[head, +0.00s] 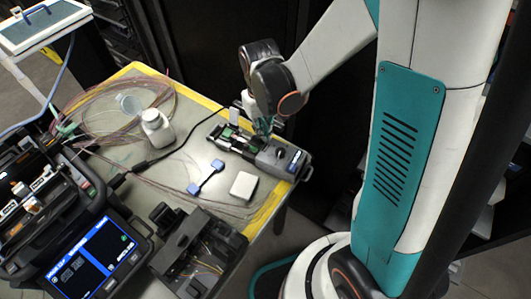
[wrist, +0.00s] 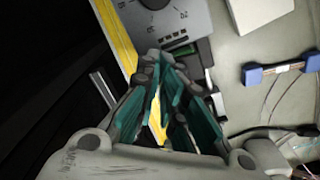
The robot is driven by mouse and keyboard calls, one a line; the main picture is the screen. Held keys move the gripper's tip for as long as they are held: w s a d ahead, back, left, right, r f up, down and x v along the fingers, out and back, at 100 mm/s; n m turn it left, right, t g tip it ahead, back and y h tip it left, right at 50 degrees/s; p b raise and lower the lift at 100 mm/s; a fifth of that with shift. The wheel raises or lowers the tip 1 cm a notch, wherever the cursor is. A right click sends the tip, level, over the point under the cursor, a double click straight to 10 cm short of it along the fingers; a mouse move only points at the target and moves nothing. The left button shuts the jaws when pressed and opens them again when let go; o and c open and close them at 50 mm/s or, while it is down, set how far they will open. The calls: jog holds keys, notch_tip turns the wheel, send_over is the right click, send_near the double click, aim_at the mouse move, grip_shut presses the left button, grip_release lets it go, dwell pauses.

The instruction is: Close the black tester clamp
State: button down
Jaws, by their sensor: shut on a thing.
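The grey tester (head: 285,157) stands at the right corner of the table, with a dial on its body and green parts at its far left end. It also shows at the top of the wrist view (wrist: 195,15). The black tester clamp (head: 224,132) is on that left end, partly behind my gripper. My gripper (head: 262,129) reaches down over the tester from behind. In the wrist view my gripper (wrist: 164,62) has its fingertips drawn together at the tester's edge, shut on the clamp. The fingers hide most of the contact, and the clamp's exact angle is unclear.
A blue-ended connector piece (head: 206,178) and a white box (head: 244,185) lie near the tester. A white bottle (head: 157,128), fibre coils (head: 115,105) and a splicer with a lit screen (head: 95,250) take up the left. A black device (head: 185,240) stands in front.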

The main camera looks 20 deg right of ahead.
jog(key=shift+w+a+r, duration=0.1)
jog(key=shift+w+a, duration=0.15)
jog(key=shift+a, duration=0.55)
jog(key=shift+s+d, duration=0.1)
jog(key=shift+d, duration=0.1)
jog(key=shift+d+r+p, duration=0.15)
jog(key=shift+r+p, duration=0.4)
jog(key=shift+r, duration=0.1)
jog(key=shift+w+d+r+p, duration=0.1)
jog(key=shift+d+r+p, duration=0.05)
jog(key=shift+r+p, duration=0.65)
jog(key=shift+w+d+r+p, duration=0.15)
jog(key=shift+r+p, duration=0.35)
jog(key=shift+r, duration=0.55)
jog(key=shift+w+d+r+p, duration=0.1)
jog(key=shift+r+p, duration=0.55)
jog(key=shift+r, duration=0.25)
